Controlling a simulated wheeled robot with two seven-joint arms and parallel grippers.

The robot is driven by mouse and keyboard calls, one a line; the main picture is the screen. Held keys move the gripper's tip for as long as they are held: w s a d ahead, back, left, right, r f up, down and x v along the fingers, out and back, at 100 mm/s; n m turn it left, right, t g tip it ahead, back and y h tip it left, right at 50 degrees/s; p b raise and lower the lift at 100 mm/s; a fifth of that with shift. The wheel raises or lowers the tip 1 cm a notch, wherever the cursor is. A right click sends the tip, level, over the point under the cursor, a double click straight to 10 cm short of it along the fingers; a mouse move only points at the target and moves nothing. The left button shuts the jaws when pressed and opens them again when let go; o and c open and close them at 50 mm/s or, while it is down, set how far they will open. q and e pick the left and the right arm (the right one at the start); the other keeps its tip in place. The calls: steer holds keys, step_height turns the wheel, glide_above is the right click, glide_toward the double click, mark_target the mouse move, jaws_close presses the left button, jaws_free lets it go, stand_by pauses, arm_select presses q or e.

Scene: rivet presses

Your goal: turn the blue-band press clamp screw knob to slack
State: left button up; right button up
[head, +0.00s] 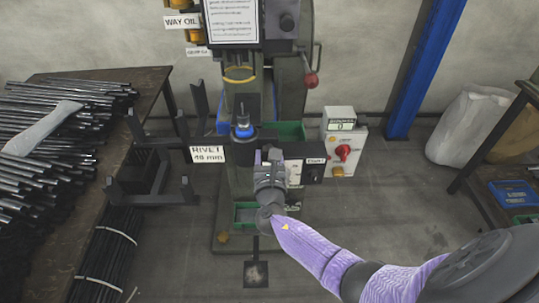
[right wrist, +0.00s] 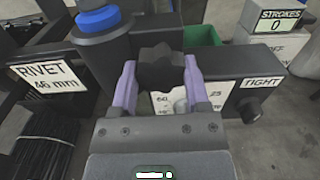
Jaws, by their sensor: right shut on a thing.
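The blue-band press (head: 243,132) stands in the middle of the head view; its blue band also shows in the right wrist view (right wrist: 100,20). My right gripper (right wrist: 160,72) is shut on a dark lobed knob (right wrist: 160,62) at the front of the press, one lilac finger on each side. In the head view my right gripper (head: 270,165) covers this knob. A plate reading TIGHT (right wrist: 262,82) is right of the fingers, with a small dark round part (right wrist: 250,107) below it. My left gripper is not in view.
A white control box (head: 345,145) with a red switch and a stroke counter reading 0 stands right of the press. A RIVET 46 mm sign (head: 208,154) is on the left. A table of dark rods (head: 150,85) is further left. A green bin (right wrist: 200,35) sits behind.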

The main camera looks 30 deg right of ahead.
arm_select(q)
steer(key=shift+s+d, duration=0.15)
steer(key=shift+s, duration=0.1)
arm_select(e)
steer(key=shift+f, duration=0.1)
steer(key=o, duration=1.1)
steer(key=shift+o, duration=0.9)
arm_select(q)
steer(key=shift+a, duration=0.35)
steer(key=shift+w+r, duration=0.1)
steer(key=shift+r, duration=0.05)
arm_select(e)
steer(key=shift+s, duration=0.1)
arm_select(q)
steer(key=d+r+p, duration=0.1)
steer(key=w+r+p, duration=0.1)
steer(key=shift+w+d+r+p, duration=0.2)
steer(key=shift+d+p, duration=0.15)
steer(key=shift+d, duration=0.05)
arm_select(e)
steer(key=v, duration=0.9)
steer(key=shift+s+a, duration=0.3)
